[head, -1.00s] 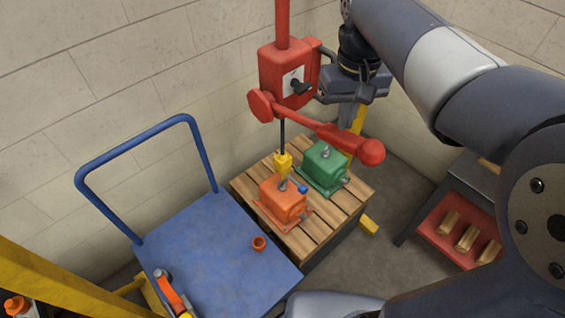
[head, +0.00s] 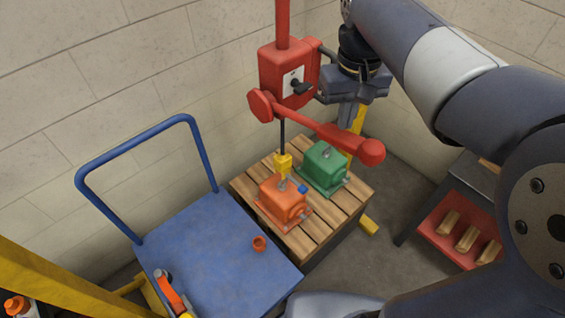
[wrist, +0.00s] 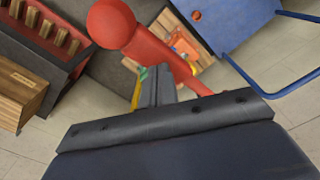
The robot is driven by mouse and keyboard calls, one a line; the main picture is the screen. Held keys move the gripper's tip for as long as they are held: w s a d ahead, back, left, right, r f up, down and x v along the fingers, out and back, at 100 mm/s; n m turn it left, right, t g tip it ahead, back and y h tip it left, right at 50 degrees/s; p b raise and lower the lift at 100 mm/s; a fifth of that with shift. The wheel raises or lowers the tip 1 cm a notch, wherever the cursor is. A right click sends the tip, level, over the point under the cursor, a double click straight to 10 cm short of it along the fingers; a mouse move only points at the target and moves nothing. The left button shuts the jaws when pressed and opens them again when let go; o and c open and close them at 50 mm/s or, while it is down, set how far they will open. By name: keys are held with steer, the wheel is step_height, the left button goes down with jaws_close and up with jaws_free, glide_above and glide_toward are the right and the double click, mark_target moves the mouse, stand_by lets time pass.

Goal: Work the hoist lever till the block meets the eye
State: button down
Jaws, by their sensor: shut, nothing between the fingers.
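The red hoist (head: 280,72) hangs at the wall, with a dark knob on its white plate. Its red lever (head: 335,133) slopes down right to a round knob; the lever also shows in the wrist view (wrist: 160,50). The yellow block (head: 283,162) hangs on a dark line just above the lifting eye (head: 283,184) of the orange motor (head: 282,204). I cannot tell whether they touch. This motor bears a blue tag (head: 303,189). My gripper (head: 348,124) points down near the lever's outer half, shut and empty; its fingers overlap the lever in the wrist view (wrist: 154,72).
A green motor (head: 323,167) shares the wooden pallet (head: 322,232) with the orange one. A blue cart (head: 205,245) with an orange cup (head: 259,243) stands at left. A dark stand with a red tray (head: 440,240) stands at right. Bare floor lies between pallet and stand.

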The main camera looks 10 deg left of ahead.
mark_target(343, 150)
steer(key=shift+f, duration=0.1)
steer(key=shift+f+b, duration=0.65)
steer(key=shift+f, duration=0.4)
steer(key=shift+s+d+f+b, duration=0.15)
steer(key=shift+f+b, duration=0.45)
steer(key=shift+f, duration=0.3)
steer(key=shift+s+d+f+b, duration=0.1)
steer(key=shift+f+b, duration=0.55)
steer(key=shift+f, duration=0.3)
steer(key=shift+s+d+f+b, duration=0.15)
steer(key=shift+f+b, duration=0.45)
steer(key=shift+f, duration=0.3)
steer(key=shift+w, duration=0.1)
steer(key=shift+f+b, duration=0.4)
steer(key=shift+f, duration=0.15)
steer(key=shift+a+f+b, duration=0.1)
steer(key=shift+f+b, duration=1.25)
steer(key=shift+f, duration=1)
